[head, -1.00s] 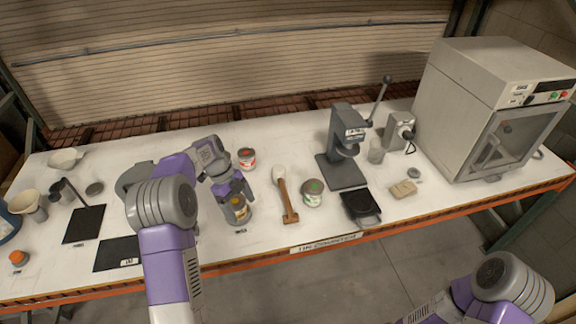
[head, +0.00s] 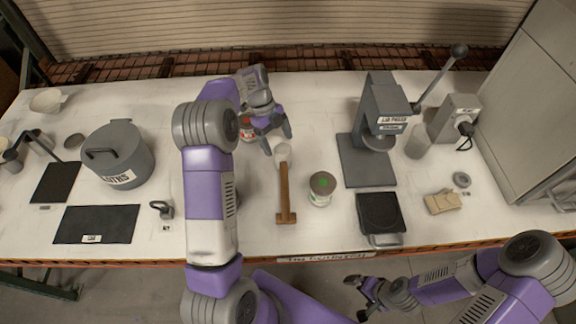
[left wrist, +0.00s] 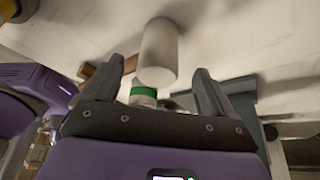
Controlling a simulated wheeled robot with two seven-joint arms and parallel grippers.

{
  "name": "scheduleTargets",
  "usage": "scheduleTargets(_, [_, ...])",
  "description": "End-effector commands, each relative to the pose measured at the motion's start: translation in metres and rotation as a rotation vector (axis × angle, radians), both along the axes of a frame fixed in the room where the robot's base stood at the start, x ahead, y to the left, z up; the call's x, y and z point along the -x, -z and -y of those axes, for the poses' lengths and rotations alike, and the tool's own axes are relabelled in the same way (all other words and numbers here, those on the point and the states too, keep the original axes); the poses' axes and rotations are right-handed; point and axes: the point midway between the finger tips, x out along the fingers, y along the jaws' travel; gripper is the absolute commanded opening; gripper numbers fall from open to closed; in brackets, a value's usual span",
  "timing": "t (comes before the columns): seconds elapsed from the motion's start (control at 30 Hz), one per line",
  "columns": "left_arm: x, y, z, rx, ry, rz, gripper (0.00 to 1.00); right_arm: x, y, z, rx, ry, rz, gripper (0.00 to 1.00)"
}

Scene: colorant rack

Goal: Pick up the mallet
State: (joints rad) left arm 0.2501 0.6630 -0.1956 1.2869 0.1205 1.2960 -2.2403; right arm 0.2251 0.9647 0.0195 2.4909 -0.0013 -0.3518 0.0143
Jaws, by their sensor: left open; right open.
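The mallet lies on the white table in the head view, its pale head (head: 283,153) at the far end and its brown wooden handle (head: 285,195) toward the front edge. My left gripper (head: 279,142) is open at the far side of the mallet head. In the left wrist view the pale round head (left wrist: 158,52) shows between and beyond the open fingers (left wrist: 159,70). Part of the brown handle (left wrist: 98,76) shows behind the left finger. Contact cannot be told. My right gripper (head: 355,297) is open, low in front of the table.
A grey press (head: 368,160) and black scale (head: 380,213) stand farther right. A lidded pot (head: 122,160) is at left.

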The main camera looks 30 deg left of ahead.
Motion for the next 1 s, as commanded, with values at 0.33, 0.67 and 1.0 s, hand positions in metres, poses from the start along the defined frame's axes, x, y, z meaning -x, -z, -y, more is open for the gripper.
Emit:
scheduleTargets(0.33, [0.003,0.037,0.011,0.0,0.001,-0.005,0.87,0.0,0.0,0.0,0.0,0.0,0.001,1.0])
scheduleTargets(0.67, [0.005,0.071,0.022,0.0,-0.001,-0.001,0.87,0.0,0.0,0.0,0.0,0.0,0.001,1.0])
scheduleTargets(1.0, [0.005,0.071,0.022,-0.001,0.0,0.0,0.65,0.0,0.0,0.0,0.0,0.0,0.001,1.0])
